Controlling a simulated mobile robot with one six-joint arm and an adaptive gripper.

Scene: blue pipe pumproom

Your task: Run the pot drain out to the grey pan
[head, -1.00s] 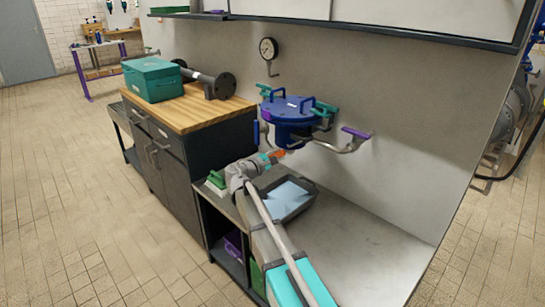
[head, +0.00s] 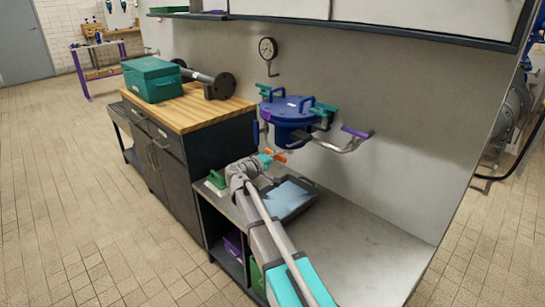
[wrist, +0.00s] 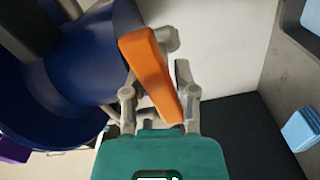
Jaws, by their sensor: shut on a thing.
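The blue pot (head: 285,120) is fixed at the wall, with a lid and teal clamps; its blue body also fills the left of the wrist view (wrist: 60,85). An orange lever (wrist: 150,70) sits beside a grey pipe fitting near the pot, and shows small in the head view (head: 280,158). My gripper (wrist: 157,88) is shut on this lever, one finger on each side. The grey pan (head: 299,209) lies on the bench below, partly behind my arm, with a pale blue surface inside. Whether anything flows from the drain cannot be seen.
A purple-handled pipe (head: 355,138) sticks out right of the pot. A gauge (head: 267,48) is on the wall. A teal box (head: 152,80) and flanged pipe (head: 215,84) stand on the wooden-topped cabinet. The bench right of the pan (head: 370,225) is clear.

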